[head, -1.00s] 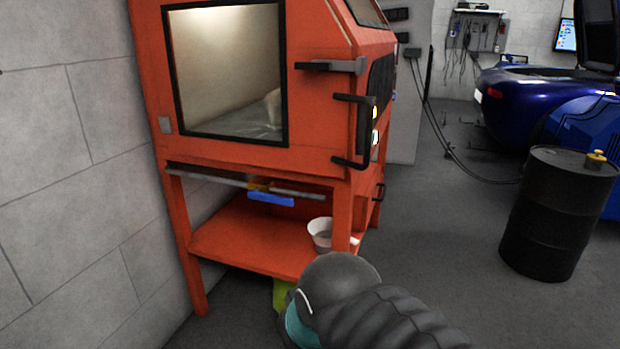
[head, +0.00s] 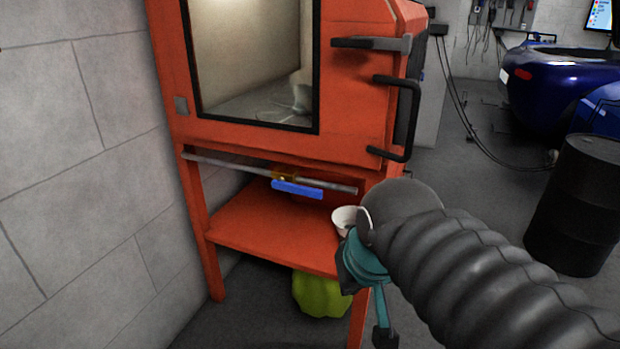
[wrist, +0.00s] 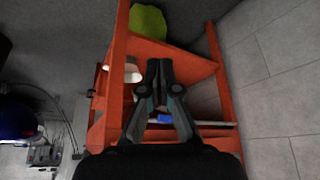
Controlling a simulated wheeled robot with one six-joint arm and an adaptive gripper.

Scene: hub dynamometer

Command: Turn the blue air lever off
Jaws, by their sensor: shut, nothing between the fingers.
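The blue air lever (head: 297,189) hangs just below a grey pipe (head: 225,166) under the orange cabinet, at a brass-coloured valve (head: 285,176). The lever lies roughly along the pipe. Part of a blue piece, likely the lever, shows behind my fingers in the wrist view (wrist: 164,117). My gripper (wrist: 160,66) is shut and empty, its fingertips together. In the head view my gripper (head: 384,335) points down at the right front of the cabinet, below and to the right of the lever and apart from it. My arm partly hides it there.
The orange cabinet (head: 290,145) has a lower shelf (head: 265,235) and legs around the space below the pipe. A white bowl (head: 345,218) sits on the shelf's right side. A yellow-green object (head: 318,295) lies beneath. A black drum (head: 575,205) stands right; a grey wall (head: 80,190) closes the left.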

